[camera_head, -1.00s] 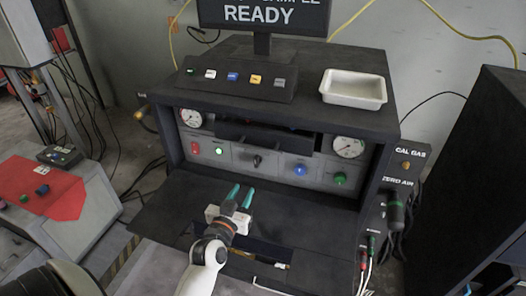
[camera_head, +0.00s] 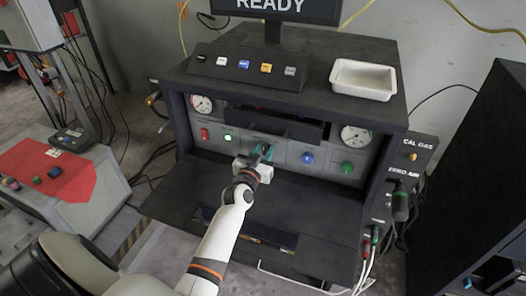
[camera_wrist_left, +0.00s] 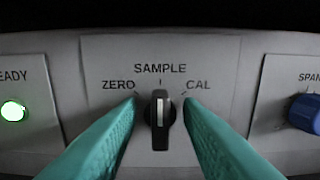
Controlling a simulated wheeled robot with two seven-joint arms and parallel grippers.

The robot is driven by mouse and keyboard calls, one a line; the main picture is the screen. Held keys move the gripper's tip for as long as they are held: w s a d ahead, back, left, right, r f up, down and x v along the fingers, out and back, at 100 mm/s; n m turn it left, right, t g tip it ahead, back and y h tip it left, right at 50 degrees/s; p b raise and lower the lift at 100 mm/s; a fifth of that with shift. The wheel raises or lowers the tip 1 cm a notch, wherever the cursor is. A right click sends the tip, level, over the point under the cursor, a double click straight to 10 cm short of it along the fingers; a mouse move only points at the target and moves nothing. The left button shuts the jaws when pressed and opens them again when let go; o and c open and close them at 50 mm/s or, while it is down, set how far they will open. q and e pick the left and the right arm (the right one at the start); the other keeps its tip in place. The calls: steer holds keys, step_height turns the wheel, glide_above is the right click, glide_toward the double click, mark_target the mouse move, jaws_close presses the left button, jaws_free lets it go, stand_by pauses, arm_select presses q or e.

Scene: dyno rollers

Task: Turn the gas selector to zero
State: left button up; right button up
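The gas selector (camera_wrist_left: 160,118) is a black knob with a white pointer line on a grey panel. It points straight up at SAMPLE, between ZERO on the left and CAL on the right. My left gripper (camera_wrist_left: 162,112) is open, with one teal finger on each side of the knob and a gap on both sides. In the head view my left gripper (camera_head: 262,152) is at the panel front and hides the knob. My right gripper is not in view.
A green lit READY button (camera_wrist_left: 14,111) is left of the selector, and a blue SPAN knob (camera_wrist_left: 304,112) is right. A dark drawer-like ledge (camera_head: 275,124) overhangs the panel. A white tray (camera_head: 362,80) sits on top of the cabinet.

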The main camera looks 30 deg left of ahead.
arm_select(q)
steer(key=shift+c, duration=0.4)
steer(key=c, duration=0.6)
steer(key=n, duration=0.4)
steer(key=shift+a+n+p, duration=0.15)
steer(key=shift+n+p, duration=0.2)
steer(key=shift+n, duration=0.05)
steer(key=n, duration=0.4)
steer(key=shift+f+n, duration=0.15)
steer(key=shift+n, duration=0.25)
steer(key=o, duration=0.7)
steer(key=shift+a, duration=0.1)
